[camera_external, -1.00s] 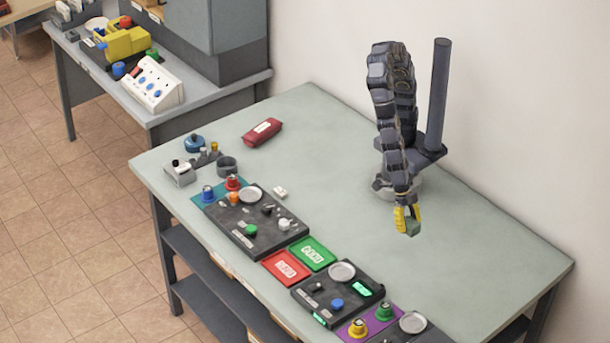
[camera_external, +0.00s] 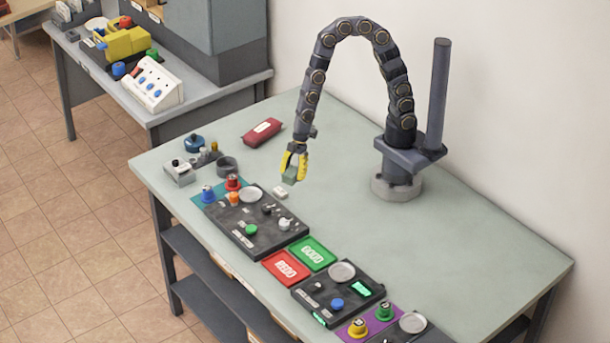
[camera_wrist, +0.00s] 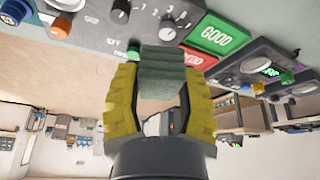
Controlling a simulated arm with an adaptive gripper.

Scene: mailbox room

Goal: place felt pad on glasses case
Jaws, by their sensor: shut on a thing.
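The felt pad (camera_external: 289,178) is a small grey-green block between the yellow fingers of my gripper (camera_external: 293,167). My gripper is shut on it and holds it above the table, just behind the dark control panel. In the wrist view the felt pad (camera_wrist: 162,72) sits between the yellow fingertips of my gripper (camera_wrist: 160,85). The glasses case (camera_external: 262,132) is a dark red, elongated case with a small pale label. It lies on the table to the left of and beyond my gripper, apart from it. I do not make it out in the wrist view.
A dark round dish (camera_external: 227,165) stands near the glasses case. The table's right and middle are clear.

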